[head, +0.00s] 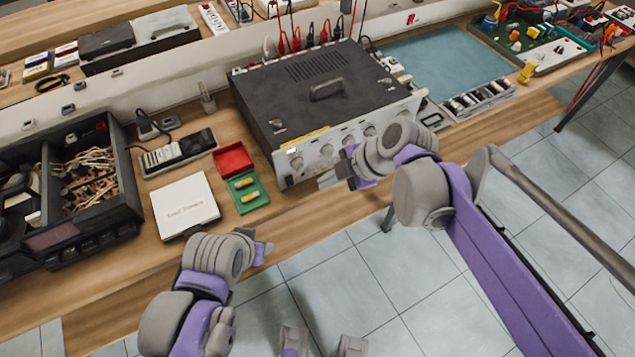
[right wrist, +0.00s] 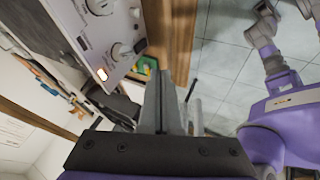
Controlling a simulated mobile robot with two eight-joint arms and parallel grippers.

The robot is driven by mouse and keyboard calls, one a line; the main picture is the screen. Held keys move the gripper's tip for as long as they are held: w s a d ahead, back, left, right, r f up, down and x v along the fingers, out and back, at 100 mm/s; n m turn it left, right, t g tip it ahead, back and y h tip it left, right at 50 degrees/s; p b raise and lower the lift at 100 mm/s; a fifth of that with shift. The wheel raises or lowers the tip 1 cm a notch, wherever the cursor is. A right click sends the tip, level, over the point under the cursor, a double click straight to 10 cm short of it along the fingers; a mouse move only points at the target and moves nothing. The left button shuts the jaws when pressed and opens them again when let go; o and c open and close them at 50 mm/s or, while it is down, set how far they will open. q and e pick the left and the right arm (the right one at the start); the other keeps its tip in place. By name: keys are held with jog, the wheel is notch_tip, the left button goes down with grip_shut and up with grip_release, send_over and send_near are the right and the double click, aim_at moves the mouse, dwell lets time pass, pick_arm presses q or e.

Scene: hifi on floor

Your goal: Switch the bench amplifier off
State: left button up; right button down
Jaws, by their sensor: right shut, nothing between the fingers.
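The bench amplifier (head: 320,85) stands on the wooden bench, with a dark top and a pale front panel carrying several knobs. The right wrist view shows its panel (right wrist: 85,30) with a knob (right wrist: 121,50) and a small glowing orange-white switch (right wrist: 102,75). My right gripper (head: 332,179) is shut and empty, in front of the panel's lower part. In the right wrist view its fingers (right wrist: 168,95) lie to the right of the switch; I cannot tell whether they touch the panel. My left gripper (head: 264,252) is near the bench's front edge, away from the amplifier; its fingers are mostly hidden.
A blue mat (head: 440,55) is at right. Tiled floor lies in front.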

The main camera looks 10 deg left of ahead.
jog(key=shift+d+r, duration=0.15)
jog(key=shift+r, duration=0.1)
jog(key=shift+s+f, duration=0.25)
jog(key=shift+f, duration=0.55)
